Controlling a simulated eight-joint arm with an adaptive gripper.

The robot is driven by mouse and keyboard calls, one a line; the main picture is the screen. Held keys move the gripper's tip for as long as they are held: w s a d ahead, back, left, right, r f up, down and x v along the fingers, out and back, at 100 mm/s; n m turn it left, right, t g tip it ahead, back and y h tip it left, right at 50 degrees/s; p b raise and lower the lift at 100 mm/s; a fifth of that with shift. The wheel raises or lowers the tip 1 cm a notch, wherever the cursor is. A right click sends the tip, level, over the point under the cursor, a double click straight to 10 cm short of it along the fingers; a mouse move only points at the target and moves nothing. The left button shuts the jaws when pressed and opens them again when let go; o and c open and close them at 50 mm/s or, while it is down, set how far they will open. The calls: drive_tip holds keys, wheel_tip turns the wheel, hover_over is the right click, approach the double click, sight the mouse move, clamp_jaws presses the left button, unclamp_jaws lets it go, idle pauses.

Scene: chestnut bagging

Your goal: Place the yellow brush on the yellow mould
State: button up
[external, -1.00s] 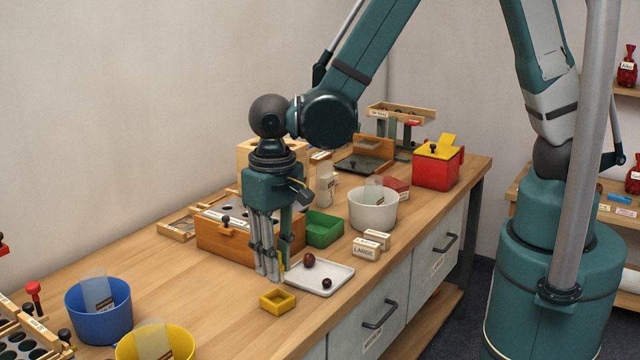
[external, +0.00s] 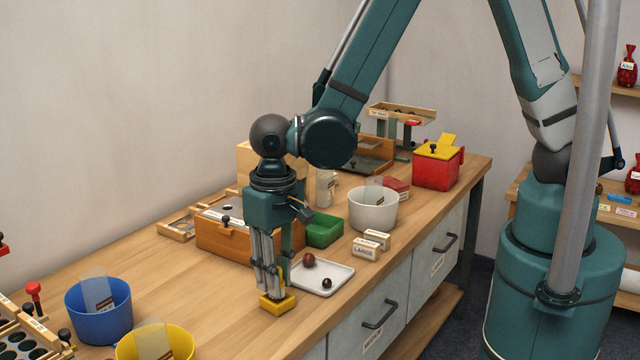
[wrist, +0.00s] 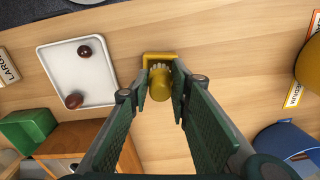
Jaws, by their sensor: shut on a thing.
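The yellow mould (external: 278,305) is a small square block on the wooden bench, near its front edge. It also shows in the wrist view (wrist: 146,58), at the far end of my fingers. My gripper (external: 272,290) points down over the mould and is shut on the yellow brush (wrist: 160,84). The brush's pale bristle end is at or just above the mould; I cannot tell whether they touch. In the external view my fingers hide most of the brush.
A white tray (external: 338,283) with two chestnuts lies close to the right of my gripper. A wooden box (external: 215,241) and a green tray (external: 324,229) stand behind. A blue bowl (external: 80,322) and a yellow bowl (external: 180,345) stand at the left. Bare bench lies between.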

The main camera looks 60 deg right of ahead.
drive_tip(key=shift+f, duration=0.1)
drive_tip(key=o, duration=0.9)
drive_tip(key=shift+r+p, duration=1.25)
drive_tip(key=shift+r, duration=4.9)
drive_tip(key=w+d+r+t, duration=0.1)
drive_tip(key=d+r+t, duration=0.1)
drive_tip(key=d+r, duration=0.65)
drive_tip(key=s+d+r+t, duration=0.1)
drive_tip(key=s+d+r, duration=0.1)
drive_tip(key=d, duration=0.6)
drive_tip(key=s+d+r+n+t, duration=0.1)
drive_tip(key=s+d+r+t, duration=0.1)
drive_tip(key=d+r, duration=0.3)
drive_tip(key=s+d+r+t, duration=0.2)
drive_tip(key=s+d+r, duration=0.2)
drive_tip(key=d, duration=0.9)
drive_tip(key=shift+s+d+r+n, duration=0.15)
drive_tip(key=shift+d+r+n, duration=0.1)
drive_tip(key=shift+n, duration=0.15)
